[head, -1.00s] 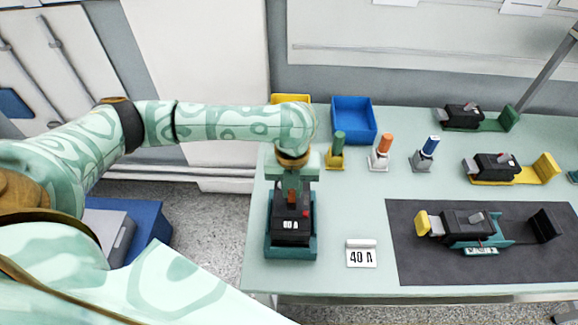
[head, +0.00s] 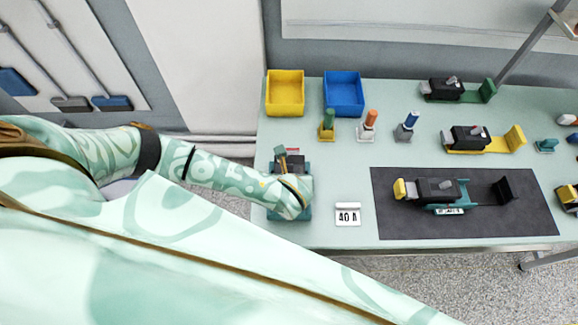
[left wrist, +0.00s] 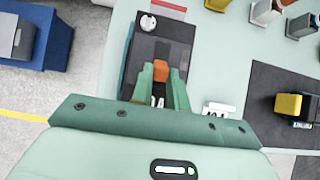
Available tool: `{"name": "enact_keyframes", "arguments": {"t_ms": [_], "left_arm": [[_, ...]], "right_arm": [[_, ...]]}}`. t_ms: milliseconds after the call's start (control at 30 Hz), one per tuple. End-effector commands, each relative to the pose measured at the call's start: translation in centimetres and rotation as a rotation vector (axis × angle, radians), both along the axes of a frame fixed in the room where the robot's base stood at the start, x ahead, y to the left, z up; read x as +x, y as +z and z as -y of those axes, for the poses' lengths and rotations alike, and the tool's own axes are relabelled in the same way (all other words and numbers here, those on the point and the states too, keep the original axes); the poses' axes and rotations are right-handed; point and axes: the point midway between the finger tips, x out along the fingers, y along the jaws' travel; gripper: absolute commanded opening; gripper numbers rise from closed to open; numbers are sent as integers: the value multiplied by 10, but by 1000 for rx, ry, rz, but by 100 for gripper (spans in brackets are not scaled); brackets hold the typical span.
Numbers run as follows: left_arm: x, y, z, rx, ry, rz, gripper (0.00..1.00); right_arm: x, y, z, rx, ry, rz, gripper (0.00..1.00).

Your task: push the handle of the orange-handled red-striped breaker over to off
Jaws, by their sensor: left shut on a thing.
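The breaker is a black block (left wrist: 165,50) in a teal base, with an orange handle (left wrist: 160,72). In the left wrist view my left gripper (left wrist: 160,76) has its two green fingers on either side of the handle, shut on it. A round light knob sits at the breaker's upper left, and a red stripe shows beyond its top edge. In the head view my forearm and wrist cover much of the breaker, and the teal base (head: 276,215) shows around them. Whether the handle is fully over cannot be told. My right gripper is not in view.
A 40 A card (head: 347,215) stands right of the breaker. Yellow (head: 285,92) and blue (head: 343,94) bins and several handled posts stand behind. A dark mat (head: 385,222) holds another breaker at right, with more breakers beyond. Table between is clear.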

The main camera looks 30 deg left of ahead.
Motion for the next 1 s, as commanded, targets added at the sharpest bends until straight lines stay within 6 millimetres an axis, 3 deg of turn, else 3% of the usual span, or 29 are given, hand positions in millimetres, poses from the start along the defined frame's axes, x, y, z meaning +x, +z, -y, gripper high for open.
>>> {"name": "enact_keyframes", "arguments": {"t_ms": [533,567,600,1000], "left_arm": [[-2,-3,-1,12,2,16,0],[-2,-3,-1,13,2,17,24],[-2,-3,-1,13,2,17,36],[-7,6,3,10,0,16,38]], "right_arm": [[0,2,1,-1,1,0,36],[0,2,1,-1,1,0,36],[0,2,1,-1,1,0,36],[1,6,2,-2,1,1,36]]}}
